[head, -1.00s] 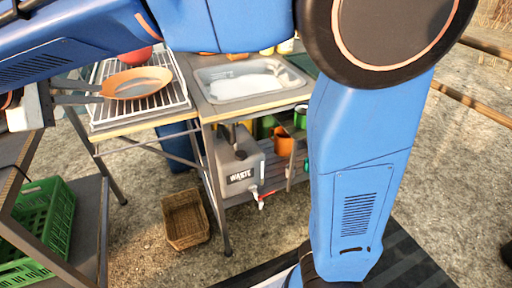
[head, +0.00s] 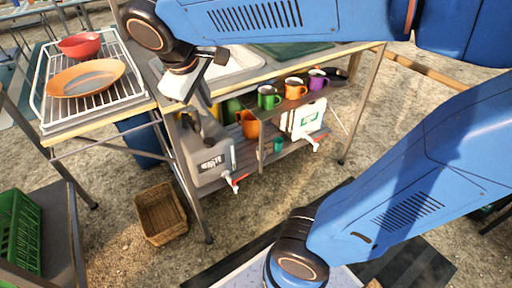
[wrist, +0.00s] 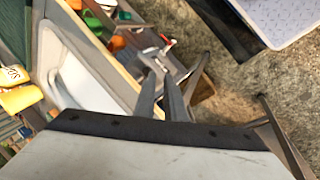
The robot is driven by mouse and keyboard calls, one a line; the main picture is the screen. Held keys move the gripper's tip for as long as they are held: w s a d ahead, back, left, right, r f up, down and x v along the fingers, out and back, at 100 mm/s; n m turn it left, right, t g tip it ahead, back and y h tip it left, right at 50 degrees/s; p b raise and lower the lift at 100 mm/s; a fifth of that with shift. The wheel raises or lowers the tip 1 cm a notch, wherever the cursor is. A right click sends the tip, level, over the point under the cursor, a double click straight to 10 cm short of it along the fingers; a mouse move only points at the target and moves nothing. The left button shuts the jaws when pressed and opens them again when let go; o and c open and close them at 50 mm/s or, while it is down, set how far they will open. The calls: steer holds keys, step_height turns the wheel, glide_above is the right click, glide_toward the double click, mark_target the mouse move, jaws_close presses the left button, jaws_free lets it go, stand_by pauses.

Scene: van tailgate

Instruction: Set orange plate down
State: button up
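The orange plate (head: 86,78) lies on the wire rack (head: 125,96) at the left of the head view, in front of a red bowl (head: 79,46). My gripper (head: 188,92) is to the right of the plate, clear of it, near the front edge of the sink counter. In the wrist view, the two fingers (wrist: 165,85) stand apart with a gap between them and nothing held. The plate is not in the wrist view.
The sink (head: 240,62) is partly hidden behind my arm. Below are a grey waste container (head: 208,160), a white container (head: 305,118) and several mugs on shelves. A wicker basket (head: 160,212) and a green crate (head: 20,225) are lower left.

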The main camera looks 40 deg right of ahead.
steer(key=s+d+f+m+y, duration=0.1)
steer(key=s+d+f+m, duration=0.2)
steer(key=s+f, duration=0.2)
steer(key=s+d+f+m+t+y, duration=0.1)
steer(key=s+d+f+m+y, duration=0.1)
steer(key=s, duration=0.5)
step_height(320, 180, down, 3)
steer(key=shift+d+m, duration=0.8)
steer(key=shift+d, duration=0.25)
stand_by(1.0)
